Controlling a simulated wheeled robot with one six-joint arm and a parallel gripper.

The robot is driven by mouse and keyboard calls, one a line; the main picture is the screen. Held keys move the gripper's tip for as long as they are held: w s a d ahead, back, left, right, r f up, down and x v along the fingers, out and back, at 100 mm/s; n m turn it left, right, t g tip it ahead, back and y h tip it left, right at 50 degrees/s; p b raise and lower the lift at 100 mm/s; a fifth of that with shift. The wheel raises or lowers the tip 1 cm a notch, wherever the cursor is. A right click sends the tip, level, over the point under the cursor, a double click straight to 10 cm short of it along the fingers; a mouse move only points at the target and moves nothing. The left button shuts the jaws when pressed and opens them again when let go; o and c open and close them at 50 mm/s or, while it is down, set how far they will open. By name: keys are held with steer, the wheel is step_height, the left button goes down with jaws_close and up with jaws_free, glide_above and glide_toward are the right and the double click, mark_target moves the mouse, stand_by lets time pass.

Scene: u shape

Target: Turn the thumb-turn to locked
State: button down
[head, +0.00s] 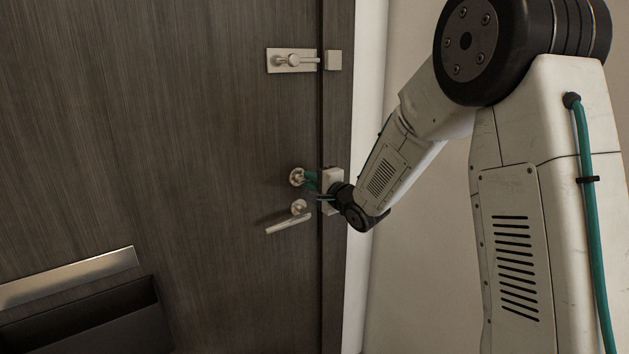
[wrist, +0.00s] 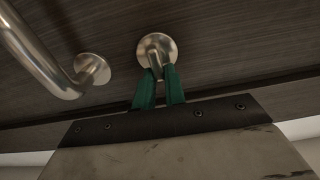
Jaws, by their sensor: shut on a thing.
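The thumb-turn (head: 296,177) is a small metal knob on a round plate, on the dark wooden door above the lever handle (head: 289,224). In the wrist view the thumb-turn's round plate (wrist: 157,46) shows at the top middle. My gripper (head: 309,181) has green fingers and reaches the thumb-turn from the right. In the wrist view the gripper (wrist: 160,76) is shut on the thumb-turn, one finger on each side of its knob. The fingertips hide part of the knob.
The lever handle's bar (wrist: 35,50) runs close beside my fingers in the wrist view. A slide bolt (head: 291,60) sits higher on the door. A metal strip (head: 70,277) and a dark box (head: 90,318) are at lower left. The door frame and pale wall (head: 415,260) are at right.

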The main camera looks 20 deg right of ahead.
steer(key=shift+r, duration=0.1)
stand_by(0.3)
steer(key=c, duration=1.5)
jaws_free()
steer(key=shift+o, duration=0.2)
steer(key=v, duration=0.8)
steer(key=shift+r, duration=0.1)
